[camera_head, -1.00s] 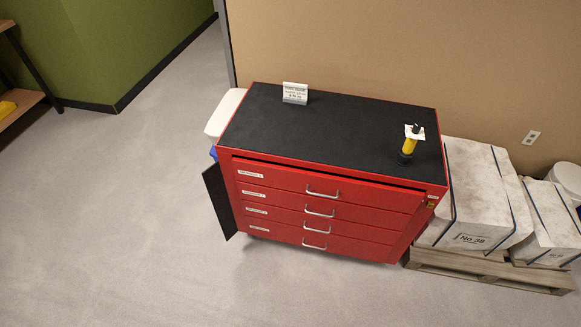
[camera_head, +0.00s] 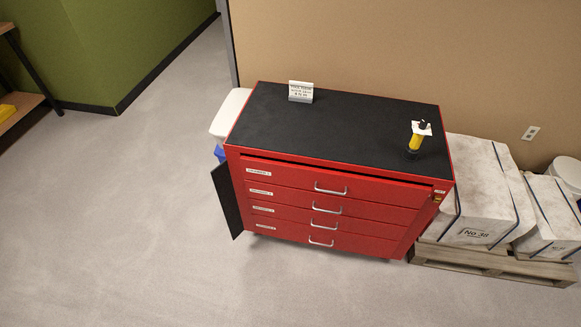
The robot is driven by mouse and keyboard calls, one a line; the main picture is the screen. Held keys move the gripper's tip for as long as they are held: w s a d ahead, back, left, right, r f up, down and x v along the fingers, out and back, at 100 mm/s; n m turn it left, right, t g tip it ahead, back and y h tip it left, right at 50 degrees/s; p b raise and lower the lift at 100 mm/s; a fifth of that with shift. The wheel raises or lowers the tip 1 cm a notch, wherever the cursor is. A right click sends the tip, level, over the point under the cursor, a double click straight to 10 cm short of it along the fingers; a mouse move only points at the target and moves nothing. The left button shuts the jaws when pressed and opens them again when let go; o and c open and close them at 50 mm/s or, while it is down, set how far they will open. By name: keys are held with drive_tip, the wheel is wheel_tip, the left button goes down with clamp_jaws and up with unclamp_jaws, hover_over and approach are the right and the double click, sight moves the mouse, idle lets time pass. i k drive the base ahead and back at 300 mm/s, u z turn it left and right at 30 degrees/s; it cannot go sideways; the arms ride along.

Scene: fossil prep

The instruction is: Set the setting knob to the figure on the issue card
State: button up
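A small white issue card (camera_head: 301,91) stands upright at the back left of the black top of a red drawer cabinet. Its print is too small to read surely. A yellow tool with a black base (camera_head: 414,143) stands at the right end of the top. A white tag and a small dark part, which may be the setting knob, show at its upper end; I cannot read any setting. My gripper is not in view.
The red cabinet (camera_head: 320,204) has several drawers; the top one looks slightly open. A black panel (camera_head: 226,200) sticks out at its left side. Strapped white blocks (camera_head: 478,200) on a pallet (camera_head: 490,264) stand right. The floor in front (camera_head: 150,250) is clear.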

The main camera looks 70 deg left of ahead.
sight(422, 125)
drive_tip(key=k, duration=0.9)
drive_tip(key=u, duration=2)
drive_tip(key=i, duration=0.6)
drive_tip(key=z, duration=0.15)
